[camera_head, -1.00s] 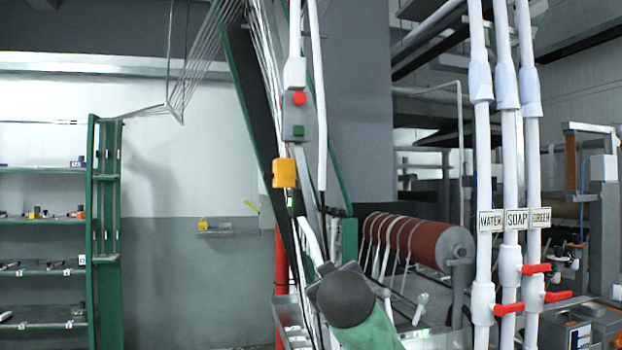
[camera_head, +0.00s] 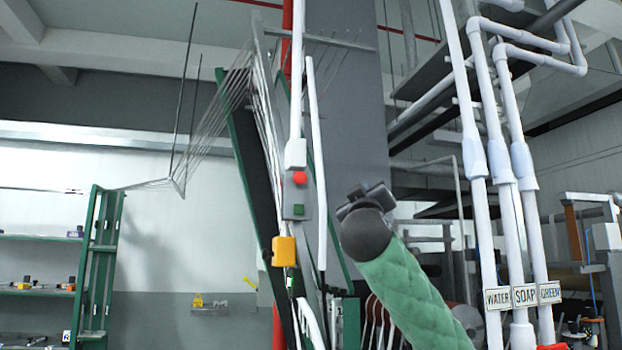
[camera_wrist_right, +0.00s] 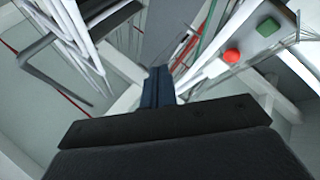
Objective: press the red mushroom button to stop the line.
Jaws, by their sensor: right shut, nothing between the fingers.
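The red mushroom button (camera_head: 300,178) sits on a grey control box (camera_head: 290,198) on a white upright conduit, above a square green button (camera_head: 298,210). In the right wrist view the red button (camera_wrist_right: 232,56) shows right of the fingers, with the green button (camera_wrist_right: 268,27) beyond it. My right gripper (camera_head: 365,192) is right of the box in the head view, at about the red button's height in the picture and apart from it. Its dark fingers (camera_wrist_right: 158,85) are shut and empty in the right wrist view. My left gripper is not in view.
A yellow box (camera_head: 284,251) hangs below the control box. Strung webbing and a green frame (camera_head: 246,150) stand behind it. White pipes labelled WATER, SOAP and GREEN (camera_head: 520,240) stand at the right. A green shelf (camera_head: 95,265) is at the far left.

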